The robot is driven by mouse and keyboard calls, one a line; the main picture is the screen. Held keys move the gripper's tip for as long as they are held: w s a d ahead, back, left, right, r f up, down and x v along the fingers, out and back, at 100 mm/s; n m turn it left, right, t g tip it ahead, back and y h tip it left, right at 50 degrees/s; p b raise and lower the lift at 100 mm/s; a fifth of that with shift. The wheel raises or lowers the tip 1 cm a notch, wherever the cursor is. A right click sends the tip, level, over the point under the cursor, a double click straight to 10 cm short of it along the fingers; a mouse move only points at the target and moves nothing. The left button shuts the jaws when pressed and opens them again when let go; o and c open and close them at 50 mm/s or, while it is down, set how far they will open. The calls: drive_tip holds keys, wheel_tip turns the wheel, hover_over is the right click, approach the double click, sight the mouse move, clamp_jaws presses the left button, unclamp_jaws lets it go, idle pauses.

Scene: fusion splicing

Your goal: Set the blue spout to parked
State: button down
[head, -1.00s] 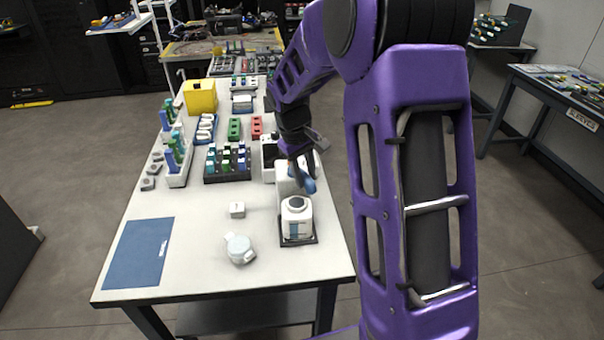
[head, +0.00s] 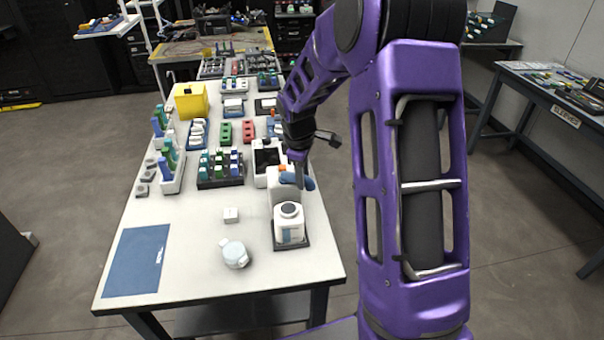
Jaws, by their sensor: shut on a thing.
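The blue spout (head: 309,184) is on top of a white dispenser (head: 283,196) near the right edge of the table. Blue shows on both sides of my gripper's fingers, which hide its middle. My gripper (head: 299,182) points down at the spout and is shut on it. Its fingertips are small and partly merged with the spout in this view. A white bottle with a dark round cap (head: 290,224) stands on the dark base in front of the dispenser's column.
A white device with a dark top (head: 267,158) stands just behind the dispenser. A small white block (head: 231,215), a pale round container (head: 234,254) and a blue mat (head: 137,262) lie to the left. Racks of vials (head: 220,170) stand farther back. The front table area is mostly clear.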

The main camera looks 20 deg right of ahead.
drive_tip(key=shift+w, duration=0.1)
idle(0.3)
drive_tip(key=c, duration=0.6)
unclamp_jaws()
drive_tip(key=shift+r, duration=0.15)
drive_tip(key=s+r, duration=0.1)
drive_tip(key=r, duration=0.4)
drive_tip(key=s+a+r, duration=0.1)
drive_tip(key=r, duration=0.5)
drive_tip(key=a+r+p, duration=0.1)
drive_tip(key=r, duration=0.5)
drive_tip(key=shift+s, duration=0.4)
